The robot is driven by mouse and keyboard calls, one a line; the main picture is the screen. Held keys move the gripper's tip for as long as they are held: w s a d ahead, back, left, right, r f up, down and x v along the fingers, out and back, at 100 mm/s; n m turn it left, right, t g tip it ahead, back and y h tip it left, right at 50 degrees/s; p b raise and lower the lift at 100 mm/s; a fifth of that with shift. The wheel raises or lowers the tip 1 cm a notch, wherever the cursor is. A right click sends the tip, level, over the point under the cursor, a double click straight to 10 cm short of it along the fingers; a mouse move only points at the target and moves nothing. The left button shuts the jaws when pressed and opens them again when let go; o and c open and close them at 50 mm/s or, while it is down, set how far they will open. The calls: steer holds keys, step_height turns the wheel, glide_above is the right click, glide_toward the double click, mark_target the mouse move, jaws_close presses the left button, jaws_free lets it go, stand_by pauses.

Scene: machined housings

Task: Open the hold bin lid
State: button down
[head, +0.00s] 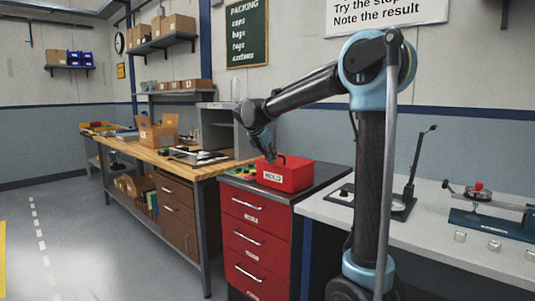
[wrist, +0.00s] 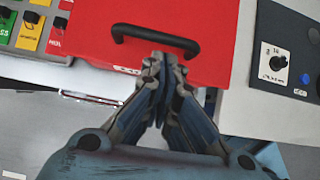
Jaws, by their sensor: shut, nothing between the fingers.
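The hold bin (head: 285,176) is a red box with a white "HOLD" label on its front, standing on the dark top of a red drawer cabinet. Its lid (wrist: 210,22) looks closed and fills the top of the wrist view. A black arched handle (wrist: 155,36) is on the lid, near the edge closest to my gripper. My gripper (wrist: 165,62) is shut and empty, with its fingertips just at or below the handle in the picture. I cannot tell whether they touch it. In the head view my gripper (head: 270,157) is at the bin's upper left.
A tray with green, yellow and red labelled blocks (wrist: 30,28) lies left of the bin. A grey panel with a black knob (wrist: 278,62) is on the bench to the right. Below are red drawers (head: 255,212) with handles. The wooden bench (head: 190,165) stands further left.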

steer(key=shift+x, duration=0.85)
steer(key=shift+r, duration=0.1)
